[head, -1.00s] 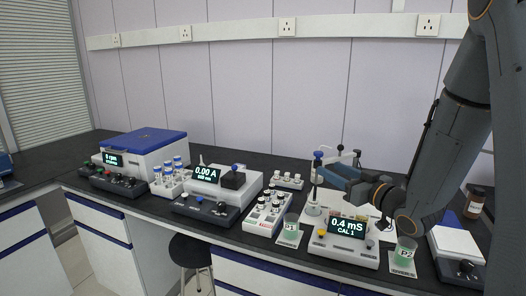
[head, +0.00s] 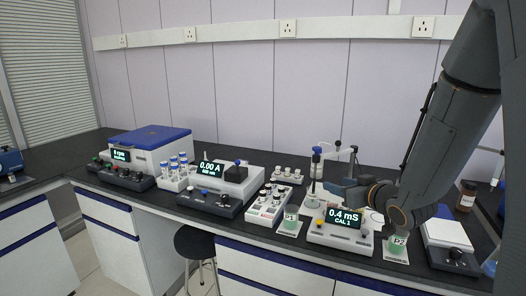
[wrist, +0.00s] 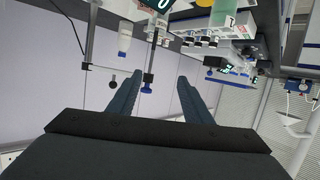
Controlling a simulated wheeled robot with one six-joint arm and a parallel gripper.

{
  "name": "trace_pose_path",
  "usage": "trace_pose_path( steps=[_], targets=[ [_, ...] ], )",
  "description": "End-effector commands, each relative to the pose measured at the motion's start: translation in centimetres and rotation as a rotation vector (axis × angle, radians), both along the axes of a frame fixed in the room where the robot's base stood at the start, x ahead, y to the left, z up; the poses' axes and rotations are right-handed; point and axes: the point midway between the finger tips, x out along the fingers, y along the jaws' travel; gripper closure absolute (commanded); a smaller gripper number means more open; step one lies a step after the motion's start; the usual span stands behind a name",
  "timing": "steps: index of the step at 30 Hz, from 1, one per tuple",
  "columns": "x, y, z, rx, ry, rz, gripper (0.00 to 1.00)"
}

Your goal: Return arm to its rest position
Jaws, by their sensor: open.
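My gripper (head: 331,185) hangs over the back of the conductivity meter (head: 343,232) in the head view, with its fingers pointing left. In the wrist view the two dark fingers (wrist: 160,76) are apart, with a clear gap. A thin rod with a dark block (wrist: 148,78) shows in line with that gap; I cannot tell its distance, and no finger visibly grips it. The probe stand (head: 316,170) with a blue-topped probe is just left of the fingers. My arm is bent and reaches in from the right edge.
A green beaker P1 (head: 291,223) and a green beaker P2 (head: 396,246) flank the meter. A white balance (head: 446,233) and a brown bottle (head: 466,196) stand at right. Vial racks (head: 267,205), a photometer (head: 229,178) and a blue-lidded centrifuge (head: 151,150) are to the left.

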Motion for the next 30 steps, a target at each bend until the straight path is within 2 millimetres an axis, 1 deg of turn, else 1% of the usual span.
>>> trace_pose_path(
  steps=[5, 8, 11, 14, 15, 16, 17, 18, 21, 24, 27, 30],
  targets=[
    [-1.9, -0.6, -2.5, -0.073, 0.172, -0.096, 0.55],
    [-4.3, -1.1, -4.5, -0.118, 0.319, -0.166, 0.55],
    [-7.8, -1.2, -6.5, -0.152, 0.483, -0.227, 0.55],
    [-12.1, -0.9, -8.1, -0.17, 0.654, -0.273, 0.55],
    [-14.0, -0.6, -8.6, -0.174, 0.723, -0.286, 0.55],
    [-15.4, -0.3, -8.9, -0.176, 0.775, -0.295, 0.55],
    [-16.9, 0.0, -9.2, -0.177, 0.825, -0.301, 0.55],
    [-18.7, 0.5, -9.5, -0.176, 0.89, -0.307, 0.55],
    [-22.9, 1.7, -9.9, -0.172, 1.029, -0.309, 0.55],
    [-25.9, 2.7, -9.9, -0.163, 1.128, -0.306, 0.55],
    [-27.6, 3.3, -9.8, -0.158, 1.184, -0.302, 0.55],
    [-28.2, 3.5, -9.8, -0.157, 1.203, -0.298, 0.55]
  ],
)
